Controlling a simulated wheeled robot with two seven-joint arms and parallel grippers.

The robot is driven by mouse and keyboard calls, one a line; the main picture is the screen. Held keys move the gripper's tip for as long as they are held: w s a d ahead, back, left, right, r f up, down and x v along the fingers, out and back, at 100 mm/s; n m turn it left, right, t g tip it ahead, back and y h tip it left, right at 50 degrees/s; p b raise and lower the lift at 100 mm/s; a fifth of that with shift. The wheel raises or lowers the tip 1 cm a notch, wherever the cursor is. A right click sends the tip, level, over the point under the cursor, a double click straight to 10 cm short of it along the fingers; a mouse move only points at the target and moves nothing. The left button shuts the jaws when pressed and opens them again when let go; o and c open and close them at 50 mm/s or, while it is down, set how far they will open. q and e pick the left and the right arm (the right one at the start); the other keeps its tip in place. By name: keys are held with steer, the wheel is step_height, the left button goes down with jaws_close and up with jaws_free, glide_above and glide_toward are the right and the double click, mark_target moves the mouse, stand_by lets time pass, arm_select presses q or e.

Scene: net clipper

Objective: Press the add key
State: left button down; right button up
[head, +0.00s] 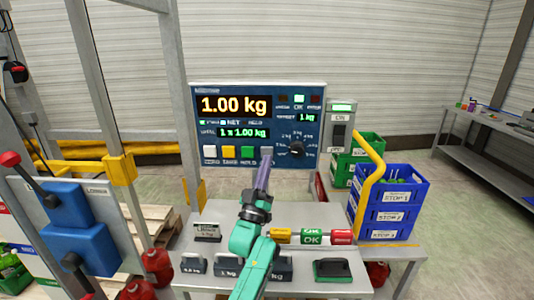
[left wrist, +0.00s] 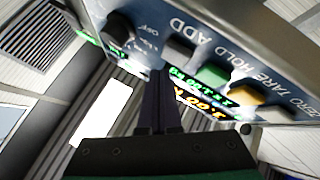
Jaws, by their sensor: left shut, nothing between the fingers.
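The blue scale panel (head: 305,92) stands at the back of the bench. Its key row has white, yellow (head: 229,152), green (head: 247,153) and grey keys. The grey add key (head: 267,151) is rightmost; it shows beside the word ADD in the left wrist view (left wrist: 180,47). My left gripper (head: 263,163) is shut and empty, its tips just below the add key. In the left wrist view the closed fingers (left wrist: 161,75) end close to that key; I cannot tell whether they touch it. The display (head: 234,106) reads 1.00 kg. My right gripper is not in view.
A dark knob (head: 297,148) sits right of the keys. Several weights, a small sign (head: 207,232) and coloured OK blocks (head: 312,237) are on the bench. Blue crates (head: 391,199) and a yellow rail (head: 371,178) stand at the right.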

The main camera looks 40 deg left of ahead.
arm_select(q)
steer(key=s+d+p, duration=0.1)
steer(key=s, duration=0.1)
steer(key=s+d, duration=0.1)
steer(key=shift+s+d+p, duration=0.35)
steer(key=shift+p, duration=0.05)
stand_by(0.6)
